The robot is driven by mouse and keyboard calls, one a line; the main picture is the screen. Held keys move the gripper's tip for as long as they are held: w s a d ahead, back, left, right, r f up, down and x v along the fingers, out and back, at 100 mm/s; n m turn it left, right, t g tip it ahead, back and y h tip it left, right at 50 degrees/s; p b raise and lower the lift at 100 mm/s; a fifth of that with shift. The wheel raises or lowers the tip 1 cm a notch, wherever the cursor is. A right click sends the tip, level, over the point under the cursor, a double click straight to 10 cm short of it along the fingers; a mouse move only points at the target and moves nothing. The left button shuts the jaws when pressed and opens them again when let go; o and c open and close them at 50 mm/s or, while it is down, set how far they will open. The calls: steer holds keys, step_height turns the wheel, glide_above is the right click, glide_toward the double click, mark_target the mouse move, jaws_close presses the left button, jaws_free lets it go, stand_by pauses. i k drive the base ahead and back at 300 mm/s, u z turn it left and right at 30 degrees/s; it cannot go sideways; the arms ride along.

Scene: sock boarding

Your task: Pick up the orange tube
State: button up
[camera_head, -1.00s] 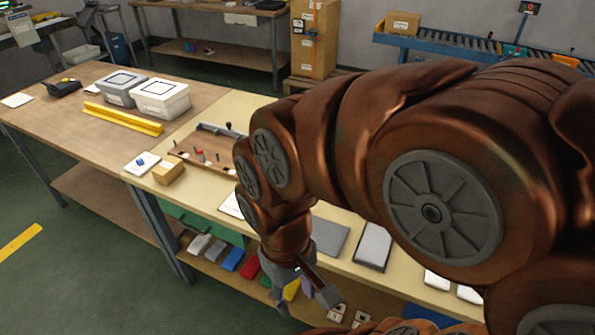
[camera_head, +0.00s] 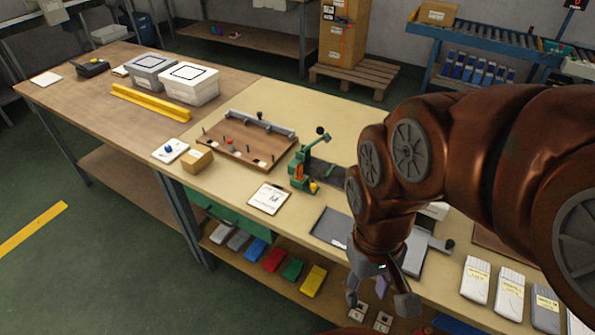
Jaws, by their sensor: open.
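I cannot make out an orange tube for certain. The clearest orange patch is a small part on the green hand press (camera_head: 304,170) standing on the cream worktop (camera_head: 345,115). My gripper (camera_head: 380,304) hangs at the front edge of the worktop, lower right of the press, with its fingers apart. A small purple thing (camera_head: 382,286) shows between the fingers; I cannot tell whether it is nearer or farther than they are. My arm hides part of the worktop's right side.
A wooden board with pegs (camera_head: 248,148), a clipboard (camera_head: 269,198), a cardboard box (camera_head: 197,159) and a grey tray (camera_head: 330,226) lie on the worktop. Several sock packs (camera_head: 510,292) lie at right. Coloured packs (camera_head: 274,260) lie on the shelf below. A yellow bar (camera_head: 150,109) lies at left.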

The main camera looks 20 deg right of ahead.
mark_target(299, 170)
steer(key=k, duration=0.5)
steer(key=u, duration=1.75)
steer(key=i, duration=1.15)
steer(key=z, duration=1.9)
